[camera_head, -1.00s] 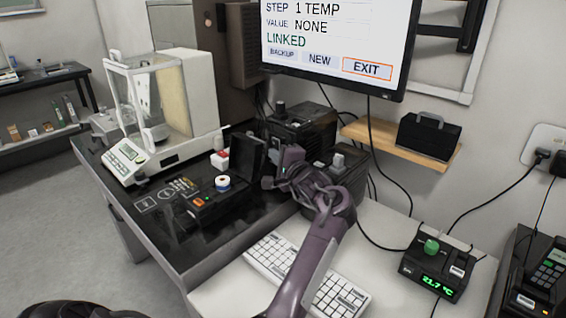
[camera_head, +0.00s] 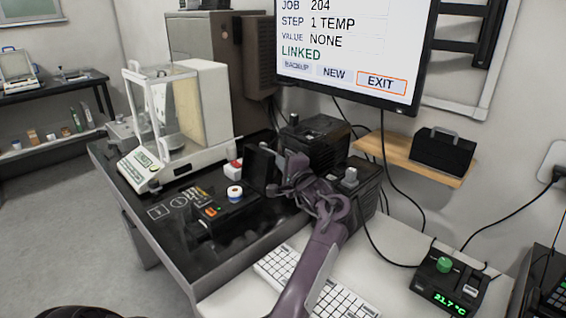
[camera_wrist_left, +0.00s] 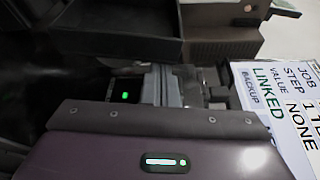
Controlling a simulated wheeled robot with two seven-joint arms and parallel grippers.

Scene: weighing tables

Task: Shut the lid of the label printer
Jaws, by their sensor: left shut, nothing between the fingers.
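The label printer (camera_head: 222,218) is a low black box with an orange-lit button on the dark table. My right gripper is not in view.
A glass-sided balance (camera_head: 175,120) stands left of the printer. Black boxy devices (camera_head: 310,138) stand behind my left gripper. A keyboard (camera_head: 290,275) lies on the white table below my arm. A screen (camera_head: 350,45) hangs above.

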